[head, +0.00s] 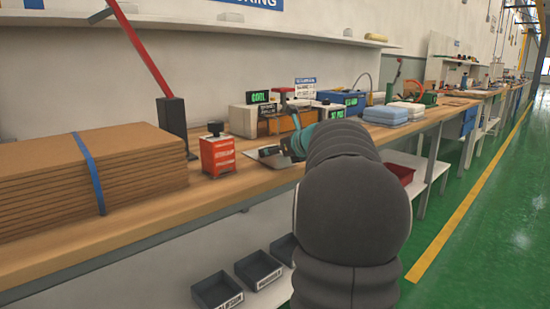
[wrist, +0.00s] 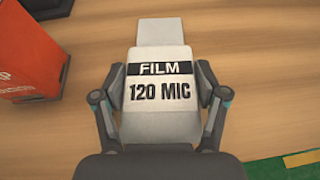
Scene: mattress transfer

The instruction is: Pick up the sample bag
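A pale grey flat piece (wrist: 160,118) labelled "FILM 120 MIC", apparently the sample bag, lies in the middle of the wrist view, with a narrower plain tab at its far end. My gripper (wrist: 160,74) is at it, spread wide with one finger along each side edge. The gaps are very narrow, and I cannot tell whether the pads touch it. In the head view my gripper (head: 287,147) is low over the workbench, largely hidden by my own dark arm. A grey sheet shows just left of it there.
A red box (head: 217,155) stands left of my gripper and shows in the wrist view (wrist: 28,50). A strapped cardboard stack (head: 60,175) fills the left bench. Behind are labelled devices, a blue case (head: 341,101) and folded blue pads (head: 387,116). Dark bins (head: 222,290) sit below.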

